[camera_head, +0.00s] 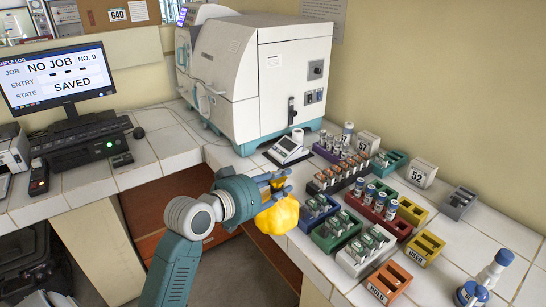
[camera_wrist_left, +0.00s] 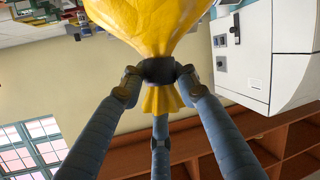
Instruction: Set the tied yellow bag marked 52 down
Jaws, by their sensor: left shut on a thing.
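The yellow bag (camera_head: 277,217) hangs below my left gripper (camera_head: 273,184), in front of the tiled bench edge. In the left wrist view, the fingers of my left gripper (camera_wrist_left: 158,75) close on the dark tie at the bag's neck. The bag's full body (camera_wrist_left: 150,22) is at the top of that view and its gathered yellow end shows between the fingers. No number is readable on the bag. A white block marked 52 (camera_head: 421,174) stands on the bench at the right. My right gripper is not in view.
Racks of vials, such as a red one (camera_head: 378,217) and a green one (camera_head: 334,238), crowd the bench right of the bag. Yellow (camera_head: 425,248) and orange (camera_head: 389,281) holders stand nearby. A large white machine (camera_head: 262,75) is behind. Bare tiles (camera_head: 483,237) show at the right.

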